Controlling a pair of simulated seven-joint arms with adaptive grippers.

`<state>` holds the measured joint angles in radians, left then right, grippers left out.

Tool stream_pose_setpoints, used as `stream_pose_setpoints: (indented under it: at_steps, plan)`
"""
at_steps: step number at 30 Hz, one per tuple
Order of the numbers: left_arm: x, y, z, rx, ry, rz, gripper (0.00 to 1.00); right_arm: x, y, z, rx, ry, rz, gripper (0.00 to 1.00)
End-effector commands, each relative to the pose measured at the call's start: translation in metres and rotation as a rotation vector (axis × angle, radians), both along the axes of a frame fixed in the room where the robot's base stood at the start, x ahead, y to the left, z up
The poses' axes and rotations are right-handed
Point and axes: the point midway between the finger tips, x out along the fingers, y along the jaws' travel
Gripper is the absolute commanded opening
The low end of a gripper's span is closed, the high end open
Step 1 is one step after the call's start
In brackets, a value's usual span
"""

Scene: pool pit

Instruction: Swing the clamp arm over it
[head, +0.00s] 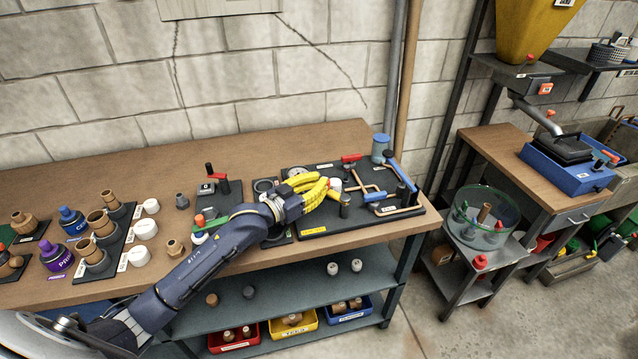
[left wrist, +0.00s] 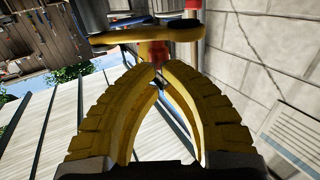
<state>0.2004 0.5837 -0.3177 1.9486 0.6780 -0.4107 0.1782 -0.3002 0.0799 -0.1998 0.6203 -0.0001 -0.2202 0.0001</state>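My left gripper (head: 325,183) has yellow fingers and reaches over the black board (head: 320,231) on the bench. Its fingertips converge in the left wrist view (left wrist: 157,68), with no object clearly held between them. A red part (left wrist: 152,52) and a brass-coloured bar (left wrist: 145,35) lie just beyond the tips there. On the board, a red handle (head: 352,158) and a long blue arm (head: 402,174) stand right of the gripper, near copper pipework (head: 366,190). I cannot tell which part is the clamp arm. The fingers hide part of the board. My right gripper is not in view.
A blue-grey canister (head: 380,148) stands behind the board. Another red-handled fixture (head: 217,181) stands left of it. Cups and purple and blue fittings fill the bench's left end. Bare wood (head: 140,172) lies at the back left. A glass bowl (head: 483,222) sits on the right-hand stand.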

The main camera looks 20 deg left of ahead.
Motion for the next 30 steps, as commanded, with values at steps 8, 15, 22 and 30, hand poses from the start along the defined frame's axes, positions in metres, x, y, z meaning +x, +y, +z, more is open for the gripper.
stream_pose_setpoints:
  at_steps: [8, 15, 22, 30]
  plan:
    - [0.002, 0.0, 0.0, 0.001, 0.0, 0.0, 0.0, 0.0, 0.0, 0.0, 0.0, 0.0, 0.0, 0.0]
    - [0.005, 0.0, 0.0, 0.0, 0.0, 0.0, 0.0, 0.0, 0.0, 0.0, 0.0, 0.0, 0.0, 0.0]
    - [0.009, 0.001, 0.0, 0.0, 0.0, 0.001, 0.0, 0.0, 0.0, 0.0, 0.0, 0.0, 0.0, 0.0]
    - [0.015, 0.0, 0.0, 0.001, 0.0, 0.0, 0.0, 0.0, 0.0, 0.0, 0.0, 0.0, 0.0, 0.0]
